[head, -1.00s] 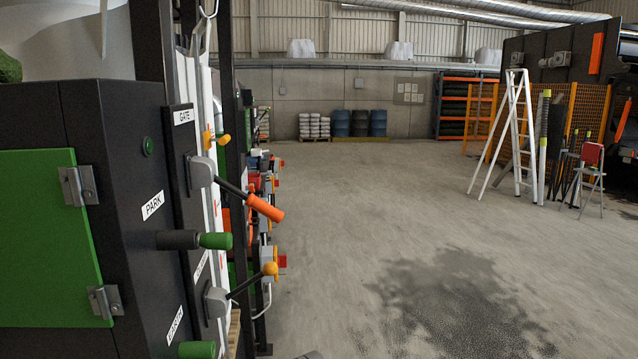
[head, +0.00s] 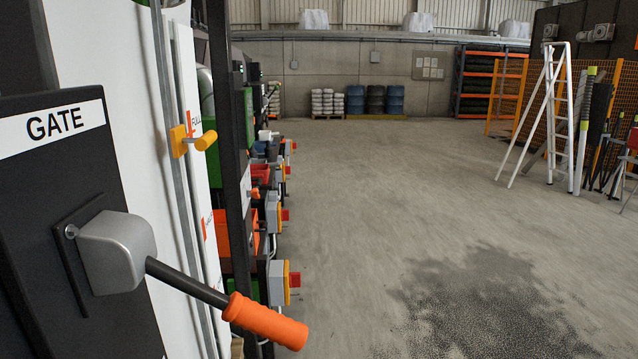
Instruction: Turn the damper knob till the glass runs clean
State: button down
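No knob marked as a damper and no glass that I can make out show in the head view. Close at the left is a lever labelled GATE (head: 118,252), with a grey housing, a black rod and an orange grip (head: 265,321) pointing right and down. Beyond it a small yellow-orange handle (head: 204,141) sticks out from a white panel with a metal rail. My gripper is not in view.
A row of machines with grey-and-yellow boxes and red buttons (head: 284,283) runs along the left. Drums (head: 375,99) stand at the back wall. The middle floor is clear, with a dark stain (head: 480,305).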

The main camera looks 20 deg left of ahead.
aim_at(254, 193)
jog(key=z, duration=0.1)
jog(key=i, duration=1.25)
jog(key=u, duration=0.55)
jog(key=i, duration=0.9)
jog(key=u, duration=0.85)
